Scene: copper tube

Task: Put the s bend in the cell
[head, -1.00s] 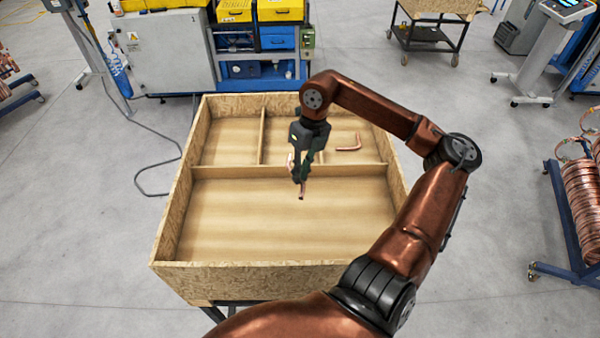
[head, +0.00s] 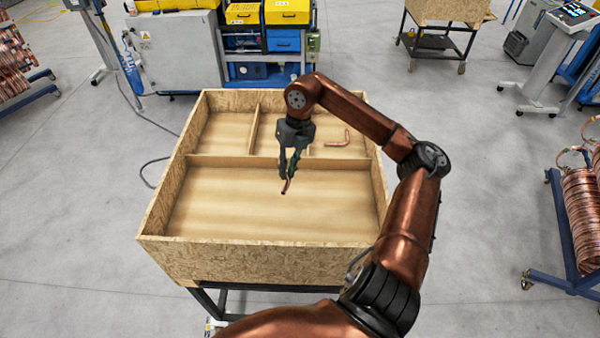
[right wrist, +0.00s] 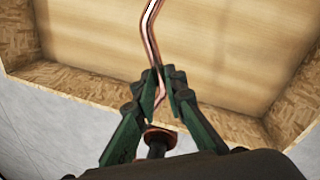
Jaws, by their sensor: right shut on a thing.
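The s bend (head: 286,187) is a thin copper tube hanging from my right gripper (head: 288,174), above the large front compartment of the wooden crate (head: 255,262). In the right wrist view my right gripper (right wrist: 166,80) is shut on the s bend (right wrist: 151,30), near one end; the tube runs up out of the picture. The crate has one large front compartment and smaller cells behind a cross divider (head: 215,160). My arm hides part of the back cells. My left gripper does not show.
Another bent copper tube (head: 340,139) lies in the back right cell. The back left cell (head: 222,132) looks empty, as does the front compartment floor. A blue and yellow workbench (head: 262,45) stands behind the crate. A coil rack (head: 570,240) stands at the right.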

